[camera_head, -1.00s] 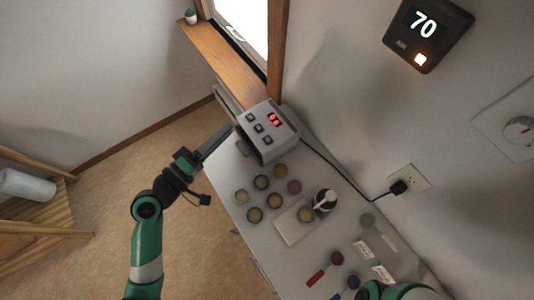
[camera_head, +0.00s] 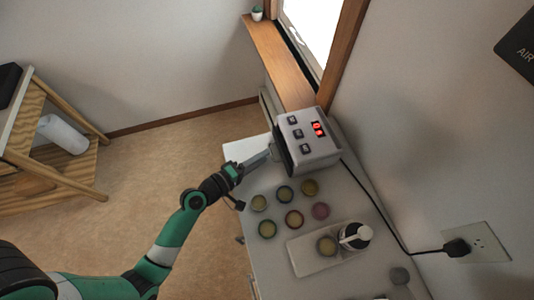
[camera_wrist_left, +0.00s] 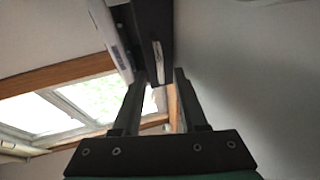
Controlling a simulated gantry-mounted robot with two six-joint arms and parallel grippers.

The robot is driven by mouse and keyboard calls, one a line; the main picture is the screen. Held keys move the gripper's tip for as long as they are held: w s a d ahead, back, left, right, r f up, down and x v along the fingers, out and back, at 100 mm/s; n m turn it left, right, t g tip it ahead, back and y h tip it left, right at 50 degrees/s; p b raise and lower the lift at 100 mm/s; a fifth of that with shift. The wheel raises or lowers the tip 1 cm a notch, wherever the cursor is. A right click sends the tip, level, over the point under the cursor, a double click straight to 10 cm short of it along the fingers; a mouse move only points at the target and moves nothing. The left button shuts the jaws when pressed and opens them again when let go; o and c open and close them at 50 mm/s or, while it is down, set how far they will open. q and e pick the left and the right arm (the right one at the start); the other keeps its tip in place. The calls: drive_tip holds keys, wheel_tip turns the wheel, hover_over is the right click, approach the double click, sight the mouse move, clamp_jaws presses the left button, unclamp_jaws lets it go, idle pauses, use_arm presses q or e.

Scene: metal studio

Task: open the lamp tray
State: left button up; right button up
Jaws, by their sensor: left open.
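The lamp (camera_head: 310,138) is a grey-white box with several dark buttons and a red lit display, at the back of the white counter in the head view. Its dark front, where the tray (camera_head: 281,153) seems to sit, faces left toward my left gripper (camera_head: 271,151). In the left wrist view the dark tray front (camera_wrist_left: 153,22) with a pale strip on it is just beyond the fingertips. My left gripper (camera_wrist_left: 158,78) is open with nothing clearly between its fingers. Whether a finger touches the tray I cannot tell. My right gripper is not in view.
Several small round jars (camera_head: 285,194) stand on the counter in front of the lamp. A white board (camera_head: 305,262) holds another jar and a dark-and-white round item (camera_head: 355,236). A black cable runs from the lamp to the wall outlet (camera_head: 478,243).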

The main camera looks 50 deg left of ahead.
use_arm(q)
drive_tip(key=shift+x, duration=1.4)
clamp_jaws()
